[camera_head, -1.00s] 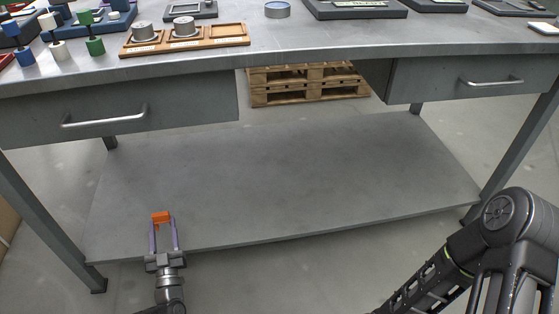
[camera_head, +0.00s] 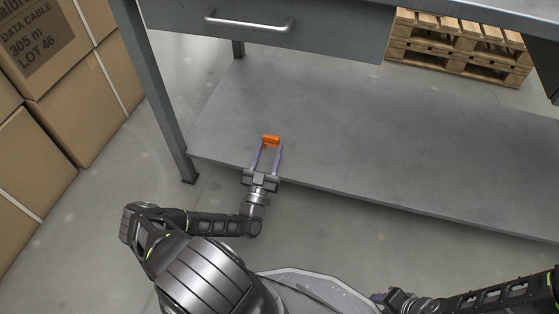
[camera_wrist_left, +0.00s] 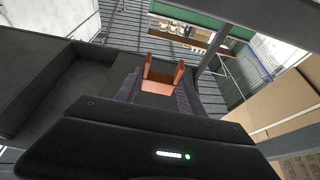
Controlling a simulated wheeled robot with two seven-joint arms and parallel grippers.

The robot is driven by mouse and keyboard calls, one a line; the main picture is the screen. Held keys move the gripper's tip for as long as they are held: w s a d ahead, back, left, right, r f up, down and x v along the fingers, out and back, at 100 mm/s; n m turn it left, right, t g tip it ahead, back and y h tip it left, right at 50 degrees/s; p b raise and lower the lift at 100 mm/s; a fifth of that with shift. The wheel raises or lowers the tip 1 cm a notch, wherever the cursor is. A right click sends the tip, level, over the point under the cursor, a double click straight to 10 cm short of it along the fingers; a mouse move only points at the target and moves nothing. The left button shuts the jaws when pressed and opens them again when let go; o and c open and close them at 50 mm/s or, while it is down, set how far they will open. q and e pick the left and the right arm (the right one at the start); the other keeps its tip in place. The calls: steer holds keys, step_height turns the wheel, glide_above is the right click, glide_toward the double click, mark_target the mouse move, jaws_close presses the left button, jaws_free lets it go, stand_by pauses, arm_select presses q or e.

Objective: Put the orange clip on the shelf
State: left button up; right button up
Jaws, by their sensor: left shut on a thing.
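The orange clip (camera_head: 271,140) is held between the tips of the two purple fingers of my left gripper (camera_head: 267,147). In the head view, clip and fingers are over the left part of the grey lower shelf (camera_head: 370,155) under the workbench, just in from its front edge. I cannot tell whether the clip touches the shelf. In the left wrist view the clip (camera_wrist_left: 159,86) shows as a U-shaped piece with two prongs, between the fingers. My right gripper (camera_head: 385,298) is at the bottom edge of the head view, and its fingers do not show clearly.
A table leg (camera_head: 160,90) stands left of my left gripper. The drawer (camera_head: 290,38) hangs above the shelf. Cardboard boxes (camera_head: 70,90) are stacked at the left. Wooden pallets (camera_head: 460,48) stand behind the bench. The shelf is bare around the clip and to the right.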

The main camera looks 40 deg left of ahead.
mark_target(270, 169)
arm_select(q)
step_height(270, 169, down, 4)
steer(key=shift+r+b, duration=0.25)
steer(key=shift+b, duration=0.3)
steer(key=shift+r, duration=0.1)
step_height(270, 169, down, 4)
steer(key=shift+r+b, duration=0.1)
steer(key=shift+b, duration=1)
